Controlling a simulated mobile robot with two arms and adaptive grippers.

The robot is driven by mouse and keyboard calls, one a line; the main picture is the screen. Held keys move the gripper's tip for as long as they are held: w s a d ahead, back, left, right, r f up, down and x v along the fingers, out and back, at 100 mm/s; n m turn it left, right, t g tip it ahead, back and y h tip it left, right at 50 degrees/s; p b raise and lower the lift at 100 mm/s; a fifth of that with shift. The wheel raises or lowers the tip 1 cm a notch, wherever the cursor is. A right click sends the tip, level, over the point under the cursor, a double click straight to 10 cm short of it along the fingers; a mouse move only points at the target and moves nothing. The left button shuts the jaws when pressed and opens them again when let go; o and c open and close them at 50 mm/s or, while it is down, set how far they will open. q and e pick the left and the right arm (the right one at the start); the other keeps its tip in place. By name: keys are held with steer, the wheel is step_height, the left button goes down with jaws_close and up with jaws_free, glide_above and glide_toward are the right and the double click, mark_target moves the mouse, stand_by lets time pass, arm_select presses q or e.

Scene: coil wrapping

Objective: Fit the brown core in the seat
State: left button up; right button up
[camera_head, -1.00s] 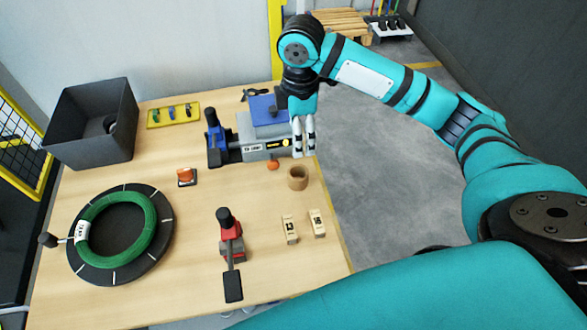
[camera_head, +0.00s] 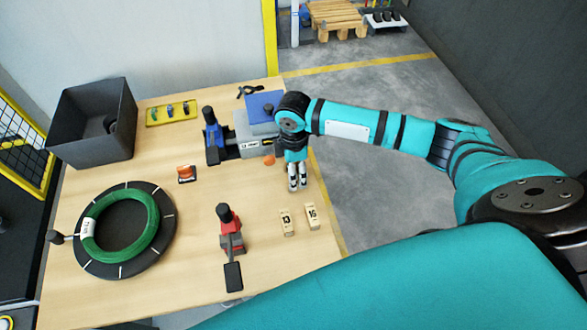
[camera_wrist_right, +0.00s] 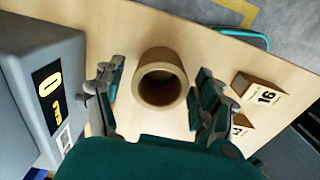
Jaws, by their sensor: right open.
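The brown core (camera_wrist_right: 160,58) is a short hollow cylinder standing upright on the table in the right wrist view, its open bore facing the camera. In the head view my right gripper hides it. My right gripper (camera_head: 297,188) is open and points down over the core's spot. In the right wrist view its fingers (camera_wrist_right: 160,80) are on either side of the core, with a gap on each side. I cannot tell which part is the seat. My left gripper is not in view.
Blocks marked 13 (camera_head: 287,222) and 16 (camera_head: 311,216), a red clamp (camera_head: 231,240) and a green coil (camera_head: 103,210) are nearby.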

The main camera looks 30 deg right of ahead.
steer(key=shift+f, duration=0.2)
steer(key=c, duration=1.3)
steer(key=shift+o, duration=0.2)
steer(key=shift+r, duration=0.1)
